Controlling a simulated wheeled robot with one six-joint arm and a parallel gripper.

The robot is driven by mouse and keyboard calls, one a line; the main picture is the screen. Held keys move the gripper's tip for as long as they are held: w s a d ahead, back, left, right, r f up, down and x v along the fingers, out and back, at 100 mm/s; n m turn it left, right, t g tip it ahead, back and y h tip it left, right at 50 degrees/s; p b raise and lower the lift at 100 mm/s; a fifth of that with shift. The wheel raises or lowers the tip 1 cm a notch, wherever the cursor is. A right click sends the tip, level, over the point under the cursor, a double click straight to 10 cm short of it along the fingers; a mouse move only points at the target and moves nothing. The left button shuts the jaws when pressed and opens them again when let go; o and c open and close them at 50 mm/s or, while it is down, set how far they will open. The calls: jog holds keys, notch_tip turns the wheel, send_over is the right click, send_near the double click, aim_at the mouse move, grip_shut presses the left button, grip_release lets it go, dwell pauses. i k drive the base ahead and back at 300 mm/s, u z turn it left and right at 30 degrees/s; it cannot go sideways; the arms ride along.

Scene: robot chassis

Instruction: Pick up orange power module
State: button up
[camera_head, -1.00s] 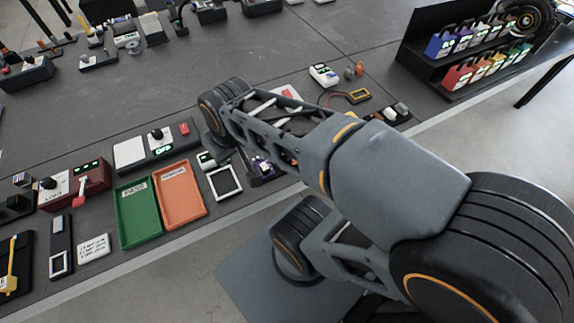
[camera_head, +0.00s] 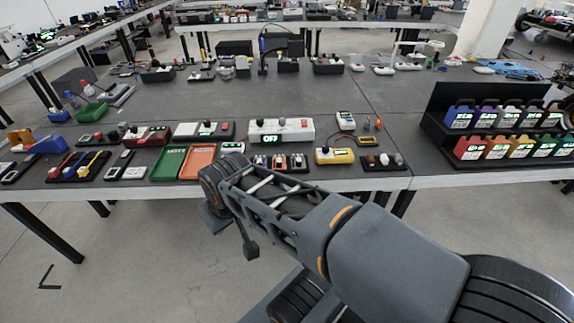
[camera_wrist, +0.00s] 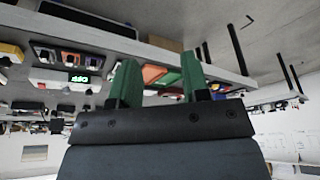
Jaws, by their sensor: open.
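A black two-tier rack (camera_head: 432,128) at the right of the table holds several coloured power modules with lit labels. The module that looks orange (camera_head: 496,148) stands upright in the lower row, just right of the red one (camera_head: 469,147). My gripper shows in the wrist view with two green fingers (camera_wrist: 158,78) apart and nothing between them. In the head view my arm reaches left in front of the table, well left of the rack, and its fingers are not clear. I cannot pick out the orange module in the wrist view.
Green (camera_head: 168,163) and orange (camera_head: 197,162) trays lie near the table's front edge. A white box reading OFF (camera_head: 281,131) and a yellow device (camera_head: 334,155) stand nearby.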

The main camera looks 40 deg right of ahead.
aim_at(279, 163)
jog(key=z, duration=0.8)
jog(key=i, duration=0.85)
jog(key=z, duration=0.55)
